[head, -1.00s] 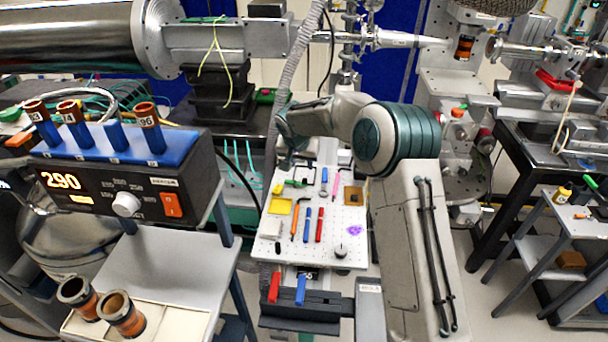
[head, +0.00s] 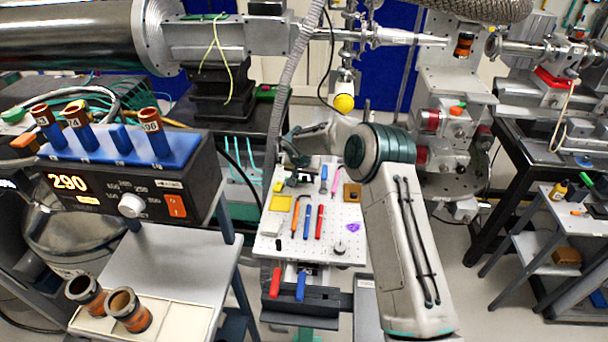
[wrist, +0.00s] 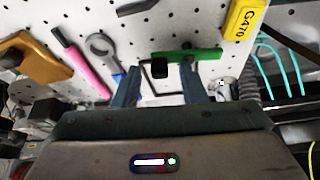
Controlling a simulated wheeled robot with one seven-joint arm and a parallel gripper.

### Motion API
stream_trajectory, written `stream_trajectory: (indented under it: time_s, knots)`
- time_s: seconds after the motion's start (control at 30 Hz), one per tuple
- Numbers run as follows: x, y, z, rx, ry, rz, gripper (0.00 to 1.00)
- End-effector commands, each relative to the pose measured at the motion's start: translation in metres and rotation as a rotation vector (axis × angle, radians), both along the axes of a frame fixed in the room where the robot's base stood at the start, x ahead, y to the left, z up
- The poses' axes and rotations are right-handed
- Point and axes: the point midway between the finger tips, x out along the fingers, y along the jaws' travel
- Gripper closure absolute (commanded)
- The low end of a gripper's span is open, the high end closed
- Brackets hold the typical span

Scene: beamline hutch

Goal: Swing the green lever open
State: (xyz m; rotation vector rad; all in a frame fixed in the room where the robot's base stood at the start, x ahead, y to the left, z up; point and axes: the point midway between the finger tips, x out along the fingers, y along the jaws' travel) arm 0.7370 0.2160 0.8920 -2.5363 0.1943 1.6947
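A green bar, seemingly the green lever (wrist: 200,54), lies across the white perforated board in the wrist view. A small black block (wrist: 160,68) sits at its left end; I cannot tell how the two are joined. My gripper (wrist: 159,74) has its two blue fingers apart, with nothing clearly held between them. The black block shows in the gap, and the right fingertip is close to the green bar. I cannot tell whether they touch. In the head view my gripper is over the far left part of the board (head: 335,222), and my wrist partly hides the lever area.
A ring-ended tool (wrist: 103,47), a pink pen (wrist: 80,62) and an orange-brown block (wrist: 35,58) lie left of the fingers. A yellow GA70 tag (wrist: 245,18) is to the right. A controller box (head: 130,195) stands left of the board.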

Motion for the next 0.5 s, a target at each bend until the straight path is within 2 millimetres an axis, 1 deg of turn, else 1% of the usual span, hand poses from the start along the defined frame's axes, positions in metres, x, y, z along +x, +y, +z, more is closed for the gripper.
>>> stream_trajectory:
  time_s: [0.03,0.07,0.1,0.17,0.2,0.37,0.5]
  knots:
    - [0.0000,0.0000,0.0001,0.000,0.000,0.000,0.62]
    - [0.0000,0.0000,0.0001,0.000,0.000,0.000,0.70]
    - [0.0000,0.0000,0.0001,0.000,0.000,0.000,0.81]
    - [-0.0001,0.0000,0.0002,0.000,0.000,0.000,0.98]
    - [-0.0001,0.0000,0.0002,0.000,0.000,0.000,1.00]
    - [0.0002,-0.0002,-0.0004,0.000,0.000,0.008,1.00]
    - [0.0022,-0.0005,-0.0020,0.001,0.001,0.063,1.00]
